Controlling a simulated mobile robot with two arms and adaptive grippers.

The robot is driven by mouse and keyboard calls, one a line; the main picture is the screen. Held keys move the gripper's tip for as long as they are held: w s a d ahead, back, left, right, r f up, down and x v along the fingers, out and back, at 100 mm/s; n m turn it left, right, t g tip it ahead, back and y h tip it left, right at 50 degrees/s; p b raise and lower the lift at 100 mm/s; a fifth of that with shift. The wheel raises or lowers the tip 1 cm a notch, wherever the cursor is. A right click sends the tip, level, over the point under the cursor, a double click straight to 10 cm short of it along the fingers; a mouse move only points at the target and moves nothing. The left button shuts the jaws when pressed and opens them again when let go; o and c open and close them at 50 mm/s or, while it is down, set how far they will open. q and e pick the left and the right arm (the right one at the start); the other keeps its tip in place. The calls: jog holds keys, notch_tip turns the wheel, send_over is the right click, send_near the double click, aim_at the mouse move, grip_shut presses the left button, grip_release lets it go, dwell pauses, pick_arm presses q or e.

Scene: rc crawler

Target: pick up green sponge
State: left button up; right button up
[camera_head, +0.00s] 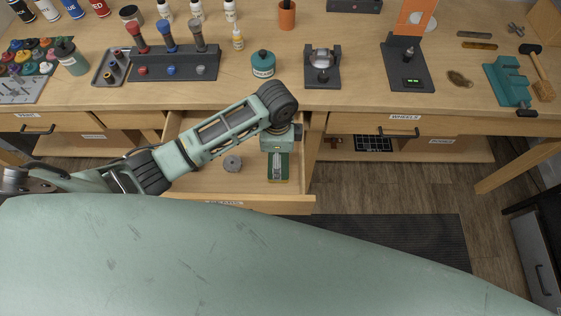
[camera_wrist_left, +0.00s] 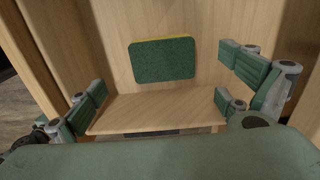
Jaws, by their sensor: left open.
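The green sponge (camera_wrist_left: 162,60) lies on the wooden floor of the open drawer, dark green on top with a yellow layer showing along one edge. In the left wrist view my left gripper (camera_wrist_left: 160,92) is open, with fingers to the left and right of the sponge and clear gaps on both sides. In the head view my left arm reaches into the drawer (camera_head: 205,180). My left gripper (camera_head: 278,167) points down there over the sponge, hiding most of it. My right gripper is not in view.
A small grey round part (camera_head: 232,163) lies in the drawer left of my gripper. The workbench (camera_head: 340,95) above holds screwdrivers in a stand (camera_head: 165,68), a teal jar (camera_head: 263,64) and a teal vise (camera_head: 508,82).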

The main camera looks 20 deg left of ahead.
pick_arm(q)
notch_tip(320, 180, down, 3)
jog(key=shift+s+a+r+p, duration=0.15)
jog(key=shift+p, duration=0.3)
jog(key=shift+w+f, duration=0.15)
jog(key=shift+f, duration=0.5)
jog(key=shift+w+f, duration=0.15)
jog(key=shift+f, duration=1.05)
jog(key=c, duration=0.8)
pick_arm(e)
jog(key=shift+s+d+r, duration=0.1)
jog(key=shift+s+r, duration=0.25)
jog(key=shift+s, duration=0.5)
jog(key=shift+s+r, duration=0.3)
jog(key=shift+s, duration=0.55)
